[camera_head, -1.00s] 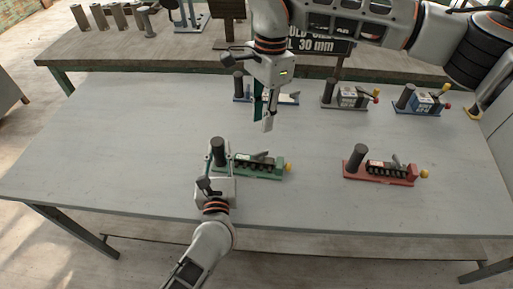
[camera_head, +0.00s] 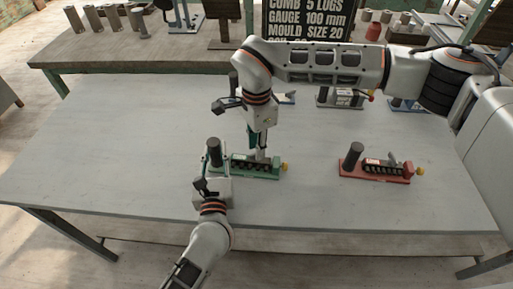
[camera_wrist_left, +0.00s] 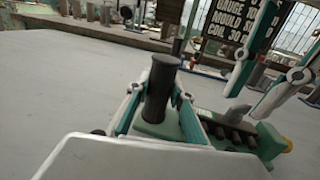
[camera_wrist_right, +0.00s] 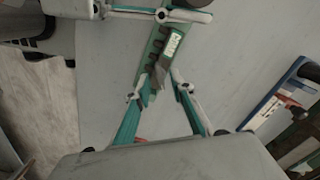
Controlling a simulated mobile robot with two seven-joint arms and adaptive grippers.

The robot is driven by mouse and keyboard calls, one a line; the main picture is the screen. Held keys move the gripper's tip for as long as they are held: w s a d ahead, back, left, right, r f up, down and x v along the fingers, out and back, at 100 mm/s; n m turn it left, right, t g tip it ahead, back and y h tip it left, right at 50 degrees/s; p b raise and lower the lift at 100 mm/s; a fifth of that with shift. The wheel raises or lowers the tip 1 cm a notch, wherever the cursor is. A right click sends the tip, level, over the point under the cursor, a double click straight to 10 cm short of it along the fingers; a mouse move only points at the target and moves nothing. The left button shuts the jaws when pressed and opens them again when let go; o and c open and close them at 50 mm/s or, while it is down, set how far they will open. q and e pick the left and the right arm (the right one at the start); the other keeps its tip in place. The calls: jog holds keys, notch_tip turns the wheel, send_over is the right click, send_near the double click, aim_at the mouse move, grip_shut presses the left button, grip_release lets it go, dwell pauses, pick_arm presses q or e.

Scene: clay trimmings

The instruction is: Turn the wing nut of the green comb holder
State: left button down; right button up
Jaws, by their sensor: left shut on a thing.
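The green comb holder (camera_head: 240,172) lies on the grey table, with a dark upright post (camera_head: 214,152) at its left end and a yellow knob (camera_head: 284,167) at its right end. My left gripper (camera_wrist_left: 160,98) is shut on the post, one finger on each side. My right gripper (camera_head: 257,152) points down over the holder's right half. In the right wrist view its fingers (camera_wrist_right: 160,80) are open, with the grey wing nut (camera_wrist_right: 154,77) between their tips. I cannot tell whether they touch it. The wing nut is largely hidden in the head view.
A red comb holder (camera_head: 375,172) stands to the right on the table. Blue and grey holders stand along the back, partly behind my right arm. A dark lettered sign (camera_head: 308,25) stands behind the table. The table's left side is clear.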

jog(key=shift+f, duration=0.65)
grip_shut()
